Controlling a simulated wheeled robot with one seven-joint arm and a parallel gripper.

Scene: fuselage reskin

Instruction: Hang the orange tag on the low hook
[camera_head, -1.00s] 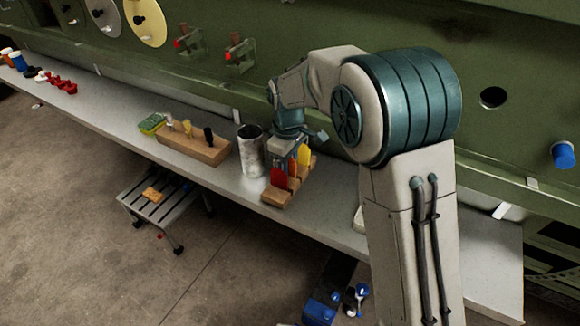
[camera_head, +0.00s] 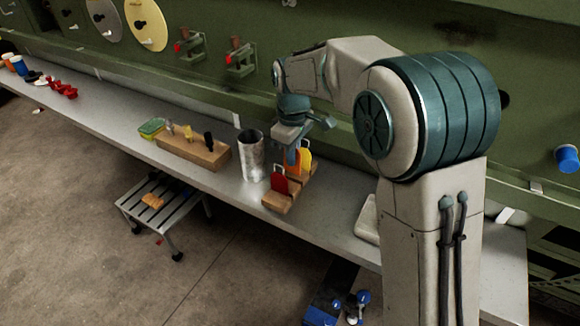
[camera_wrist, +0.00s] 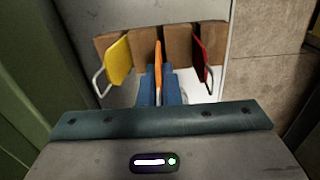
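My gripper (camera_head: 291,158) is above the wooden tag rack on the bench. In the wrist view its blue fingers (camera_wrist: 159,92) are closed around the orange tag (camera_wrist: 158,62), which shows edge-on. In the head view the orange tag is mostly hidden by the fingers. A red tag (camera_head: 279,179) and a yellow tag (camera_head: 305,160) stand in the rack (camera_head: 277,200) on either side. In the wrist view the yellow tag (camera_wrist: 117,60) is left and the red tag (camera_wrist: 200,58) right, each with a wire loop. I cannot make out the low hook.
A metal can (camera_head: 251,160) stands just left of the rack. A wooden block with tools (camera_head: 193,150) and a green-yellow sponge (camera_head: 152,128) are further left on the bench (camera_head: 110,105). The green fuselage wall (camera_head: 330,75) rises behind. A step stool (camera_head: 160,205) stands on the floor.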

